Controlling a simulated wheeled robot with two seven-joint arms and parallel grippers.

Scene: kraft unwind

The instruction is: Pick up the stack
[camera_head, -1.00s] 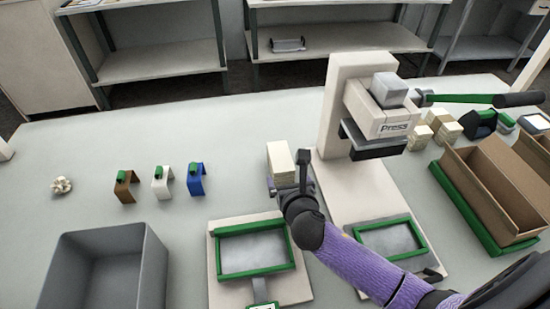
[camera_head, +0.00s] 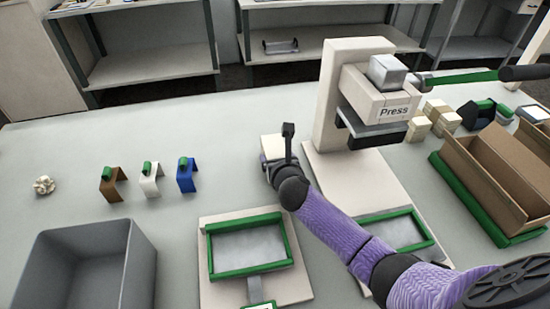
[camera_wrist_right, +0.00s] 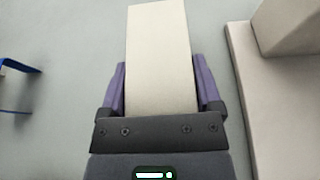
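The stack (camera_head: 271,146) is a cream block of layered sheets on the table, just left of the press. My right gripper (camera_head: 277,165) is at its near side and hides its lower part. In the right wrist view, the stack (camera_wrist_right: 160,50) lies between the two purple fingers of my right gripper (camera_wrist_right: 160,85). The fingers lie close along both its sides; whether they press on it I cannot tell. Whether its base touches the table is hidden. My left gripper is out of view.
The press (camera_head: 340,95) stands close at the right of the stack. A green-framed tray (camera_head: 250,272) and a grey bin (camera_head: 130,265) are nearer. Small brown, white and blue stands (camera_head: 186,178) are at the left. Cardboard boxes (camera_head: 500,170) stand at the right. The table between is clear.

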